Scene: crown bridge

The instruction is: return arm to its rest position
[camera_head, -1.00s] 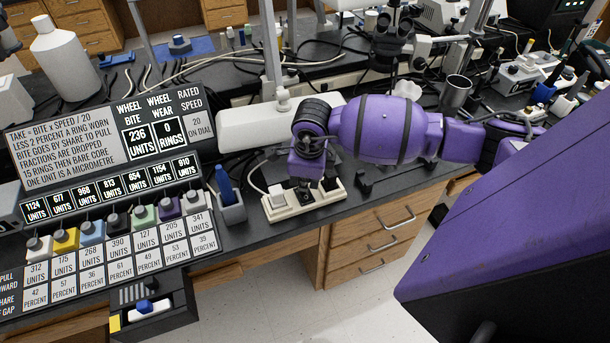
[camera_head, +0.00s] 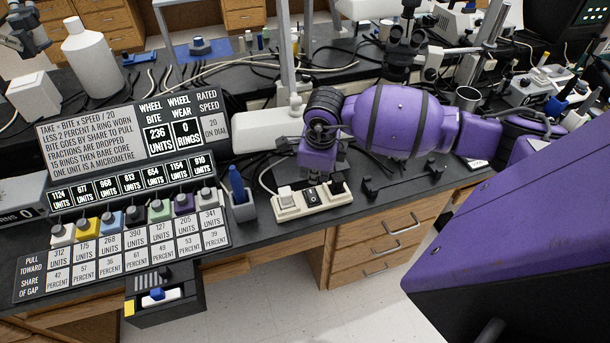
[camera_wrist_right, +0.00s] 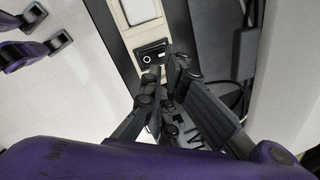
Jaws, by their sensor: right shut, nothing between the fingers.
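My right arm (camera_head: 400,122) is purple and reaches in from the right in the head view. Its wrist is bent down above the bench, over the back edge of a white switch strip (camera_head: 287,212). In the right wrist view my right gripper (camera_wrist_right: 160,95) has its dark fingers drawn together, with nothing between them. In the head view the fingertips are largely hidden by the wrist. My left gripper is in neither current view.
A display board (camera_head: 95,138) and a row of coloured knobs stand left of the arm. A pen holder (camera_head: 241,208) stands beside the strip. A microscope (camera_head: 402,45) and a metal cup (camera_head: 467,98) stand behind. Clear floor (camera_head: 300,285) lies in front of the bench.

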